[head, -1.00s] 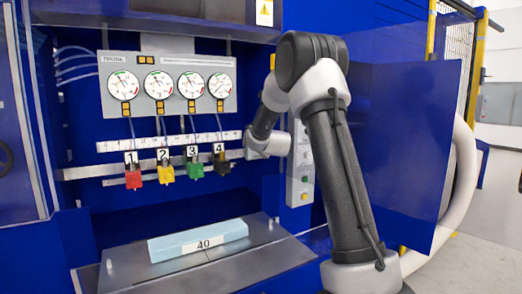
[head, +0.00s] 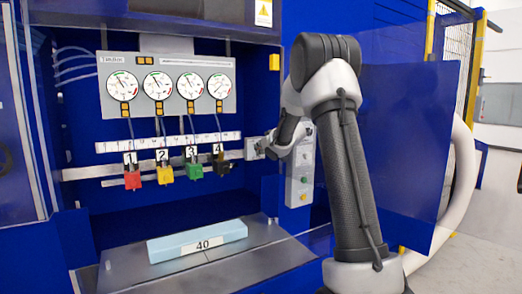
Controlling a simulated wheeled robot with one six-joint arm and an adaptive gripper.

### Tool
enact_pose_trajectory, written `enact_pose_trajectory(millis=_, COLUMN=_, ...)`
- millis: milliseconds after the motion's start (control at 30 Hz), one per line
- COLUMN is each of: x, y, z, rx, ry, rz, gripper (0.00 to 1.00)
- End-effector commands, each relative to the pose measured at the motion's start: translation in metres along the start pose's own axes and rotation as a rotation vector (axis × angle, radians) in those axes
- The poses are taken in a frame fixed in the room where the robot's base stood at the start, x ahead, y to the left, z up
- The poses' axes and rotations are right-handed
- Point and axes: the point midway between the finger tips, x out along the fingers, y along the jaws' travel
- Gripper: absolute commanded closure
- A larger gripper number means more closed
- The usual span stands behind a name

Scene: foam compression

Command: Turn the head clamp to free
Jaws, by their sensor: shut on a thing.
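My gripper (head: 262,146) is at the right end of the measuring rail, in front of a small light-grey box (head: 249,148). I take this box for the head clamp's housing; no marking on it is readable. My gripper is shut at the face of the box, on what appears to be the clamp's handle. The handle itself is mostly hidden by the fingers, and its position cannot be read. Four numbered heads hang along the rail: red (head: 133,179), yellow (head: 165,175), green (head: 194,170) and black (head: 219,167).
A gauge panel (head: 170,60) with dials is above the rail. A light-blue foam block (head: 197,241) marked 40 lies on the grey plate (head: 120,278) below. A grey button box (head: 300,180) stands close behind my wrist. A blue door (head: 420,150) is open at right.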

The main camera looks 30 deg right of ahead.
Motion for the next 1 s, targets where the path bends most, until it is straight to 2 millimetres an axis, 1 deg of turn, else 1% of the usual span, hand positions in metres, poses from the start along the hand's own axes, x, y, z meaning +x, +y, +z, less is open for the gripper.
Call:
enact_pose_trajectory(millis=300, x=0.0001, y=0.0011, z=0.0005, rx=0.087, ry=0.0, rz=-0.035, gripper=1.0)
enact_pose_trajectory(millis=733, x=0.0002, y=0.0008, z=0.0002, rx=0.097, ry=0.0, rz=-0.039, gripper=1.0)
enact_pose_trajectory(millis=767, x=0.0002, y=0.0009, z=0.0002, rx=0.097, ry=0.0, rz=-0.039, gripper=0.87)
enact_pose_trajectory(millis=800, x=0.0002, y=0.0008, z=0.0002, rx=0.097, ry=0.0, rz=-0.039, gripper=0.79)
enact_pose_trajectory(millis=867, x=0.0002, y=0.0009, z=0.0001, rx=0.097, ry=0.0, rz=-0.039, gripper=0.68)
enact_pose_trajectory(millis=900, x=0.0001, y=0.0009, z=0.0001, rx=0.096, ry=0.001, rz=-0.039, gripper=0.67)
enact_pose_trajectory(millis=1000, x=0.0001, y=0.0009, z=0.0, rx=0.096, ry=0.001, rz=-0.039, gripper=0.67)
